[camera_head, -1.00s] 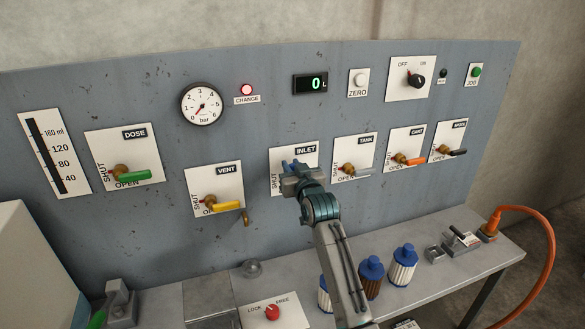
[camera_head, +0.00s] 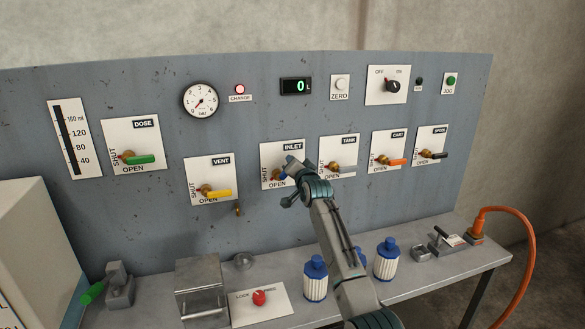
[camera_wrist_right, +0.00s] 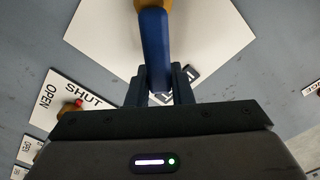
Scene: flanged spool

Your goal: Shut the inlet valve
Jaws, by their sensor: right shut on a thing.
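The inlet valve is on a white plate (camera_head: 267,161) marked INLET, SHUT and OPEN, in the middle of the grey panel. Its blue lever (camera_wrist_right: 155,45) runs down the right wrist view from a brass hub at the top edge. My right gripper (camera_head: 291,168) is at this plate in the head view and covers much of the lever. In the right wrist view the gripper (camera_wrist_right: 160,88) has its two dark fingers closed on either side of the lever's outer end. The lever appears slanted, up and to the right on the panel. My left gripper is out of view.
The vent valve's yellow lever (camera_head: 216,194) is at left and the tank valve's plate (camera_head: 338,155) close at right. Blue-capped bottles (camera_head: 316,280) stand on the shelf below, one partly behind my arm. An orange hose (camera_head: 528,235) hangs at the right end.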

